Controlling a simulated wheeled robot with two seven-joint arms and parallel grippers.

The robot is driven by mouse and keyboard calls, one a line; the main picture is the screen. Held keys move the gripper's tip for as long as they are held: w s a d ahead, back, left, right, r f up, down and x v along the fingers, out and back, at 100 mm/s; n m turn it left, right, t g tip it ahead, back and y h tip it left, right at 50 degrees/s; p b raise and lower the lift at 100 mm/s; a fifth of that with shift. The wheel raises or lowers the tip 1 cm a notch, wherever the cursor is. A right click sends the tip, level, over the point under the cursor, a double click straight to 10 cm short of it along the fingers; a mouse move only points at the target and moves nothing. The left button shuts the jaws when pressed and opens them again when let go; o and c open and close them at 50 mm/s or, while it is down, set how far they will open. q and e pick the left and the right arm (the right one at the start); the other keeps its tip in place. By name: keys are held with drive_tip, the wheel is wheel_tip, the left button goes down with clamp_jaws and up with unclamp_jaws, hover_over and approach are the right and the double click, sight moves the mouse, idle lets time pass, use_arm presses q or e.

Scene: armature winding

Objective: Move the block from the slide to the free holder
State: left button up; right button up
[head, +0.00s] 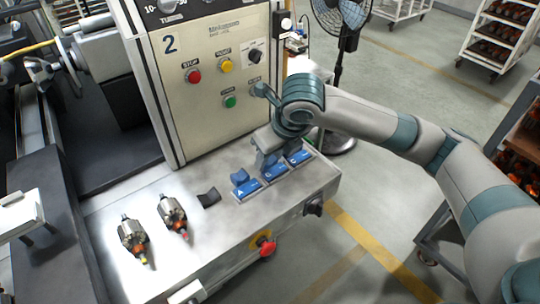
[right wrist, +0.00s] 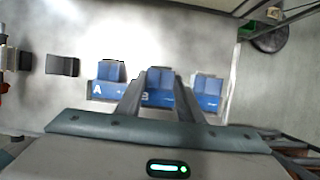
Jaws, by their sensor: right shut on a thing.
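Three blue lettered holders stand in a row on the metal bench: holder A (head: 247,191), holder B (head: 275,174) and holder C (head: 304,158). Blue blocks show at all three; the block at A (head: 239,177) and the block at C (head: 294,155) stand clear of my fingers. My right gripper (head: 266,160) points down over holder B. In the right wrist view its fingers close on the blue block at B (right wrist: 160,77), which sits at or just above that holder; its seating cannot be told. A small dark curved piece (head: 209,197), perhaps the slide, lies left of holder A.
Two copper-wound armatures (head: 132,237) (head: 174,215) lie on the bench to the left. A control panel (head: 215,80) with buttons rises behind the bench. A red emergency knob (head: 267,246) sticks out at the front. The bench between armatures and front edge is bare.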

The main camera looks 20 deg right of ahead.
drive_tip(key=shift+f, duration=0.25)
drive_tip(key=o, duration=1.2)
drive_tip(key=shift+o, duration=0.2)
drive_tip(key=shift+r, duration=0.15)
drive_tip(key=b+v, duration=0.2)
drive_tip(key=v, duration=1.5)
drive_tip(key=shift+b, duration=0.35)
